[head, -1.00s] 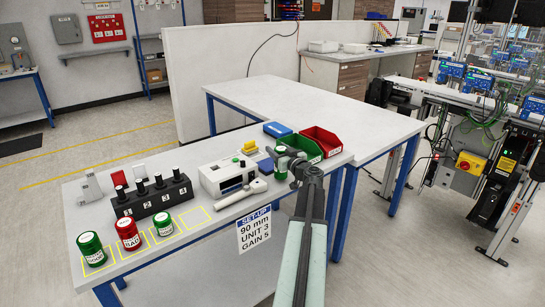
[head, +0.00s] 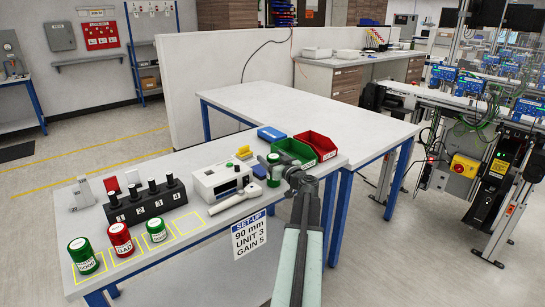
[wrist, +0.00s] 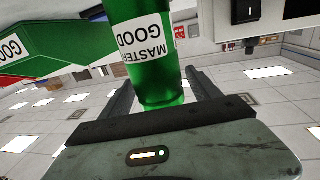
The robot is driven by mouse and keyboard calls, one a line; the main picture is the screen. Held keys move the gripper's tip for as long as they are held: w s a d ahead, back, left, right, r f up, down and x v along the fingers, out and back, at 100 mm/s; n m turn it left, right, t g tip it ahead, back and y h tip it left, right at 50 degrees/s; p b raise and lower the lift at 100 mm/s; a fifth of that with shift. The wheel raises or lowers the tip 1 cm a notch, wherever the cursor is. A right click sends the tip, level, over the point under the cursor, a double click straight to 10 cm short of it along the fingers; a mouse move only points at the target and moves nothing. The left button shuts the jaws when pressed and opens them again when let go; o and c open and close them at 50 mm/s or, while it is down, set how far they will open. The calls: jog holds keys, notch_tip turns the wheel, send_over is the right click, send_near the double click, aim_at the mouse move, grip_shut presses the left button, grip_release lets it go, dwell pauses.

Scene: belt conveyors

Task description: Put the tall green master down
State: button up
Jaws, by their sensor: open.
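A green cylinder (head: 273,181) with a white label is at my gripper (head: 273,163), near the right end of the bench, beside the white instrument. In the wrist view the green master (wrist: 143,62) reads "MASTER GOOD" and stands between the two fingers of my gripper (wrist: 160,85). The fingers are open, with a gap showing beside it. Whether its base rests on the bench cannot be told. Another green master (head: 82,257), a red master (head: 120,240) and a smaller green one (head: 156,231) stand in yellow outlined squares at the left. The rightmost square (head: 189,225) is empty.
The white instrument (head: 208,183) and a pale handled tool (head: 228,203) are left of my gripper. A green bin (head: 300,156) and red bin (head: 320,146) stand close behind it. A black block with numbered posts (head: 145,204) is farther left. The rear table (head: 320,112) is clear.

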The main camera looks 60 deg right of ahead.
jog(key=v, duration=1)
jog(key=shift+s+a, duration=0.2)
jog(key=shift+s, duration=0.15)
